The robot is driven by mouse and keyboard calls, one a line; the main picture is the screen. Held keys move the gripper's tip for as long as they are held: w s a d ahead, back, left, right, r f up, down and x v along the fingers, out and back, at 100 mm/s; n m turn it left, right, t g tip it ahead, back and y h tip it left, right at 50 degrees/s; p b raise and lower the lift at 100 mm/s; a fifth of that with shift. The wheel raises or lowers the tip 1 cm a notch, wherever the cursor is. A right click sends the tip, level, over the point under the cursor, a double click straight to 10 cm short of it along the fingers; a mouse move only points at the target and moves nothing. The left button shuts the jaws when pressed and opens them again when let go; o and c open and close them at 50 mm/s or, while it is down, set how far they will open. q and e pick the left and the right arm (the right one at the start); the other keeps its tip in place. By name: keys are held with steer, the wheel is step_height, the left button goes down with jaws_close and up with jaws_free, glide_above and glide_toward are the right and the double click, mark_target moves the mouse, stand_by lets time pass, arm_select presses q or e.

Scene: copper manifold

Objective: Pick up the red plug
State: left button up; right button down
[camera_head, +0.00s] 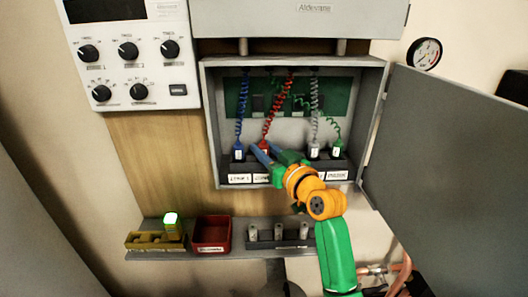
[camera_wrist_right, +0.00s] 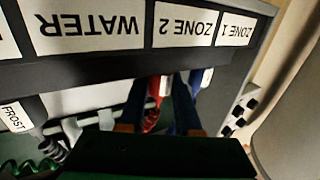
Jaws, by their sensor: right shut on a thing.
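The red plug (camera_head: 264,146) is in the open wall box, at the end of a coiled red cord (camera_head: 278,105). My right gripper (camera_head: 265,152) reaches in from the lower right and is shut on it, with a finger on each side. In the right wrist view the red plug (camera_wrist_right: 157,88) shows between my dark fingers (camera_wrist_right: 158,108), beside the socket block's edge under the ZONE 2 label (camera_wrist_right: 185,26). I cannot tell whether it is still seated in the block. My left gripper is not in view.
A blue plug (camera_head: 238,154) stands close to the left, a grey plug (camera_head: 313,150) and a green plug (camera_head: 336,149) to the right. The box door (camera_head: 450,150) hangs open at right. Below, a shelf holds a yellow tray (camera_head: 148,241) and a red bin (camera_head: 211,231).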

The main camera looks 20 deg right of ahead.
mark_target(264, 145)
step_height(264, 145, up, 4)
steer(key=shift+f, duration=0.2)
steer(key=s+a+r, duration=0.3)
steer(key=s+r, duration=0.6)
steer(key=s, duration=0.4)
steer(key=shift+s+a+r, duration=0.2)
steer(key=shift+s+a, duration=0.05)
steer(key=shift+a, duration=0.05)
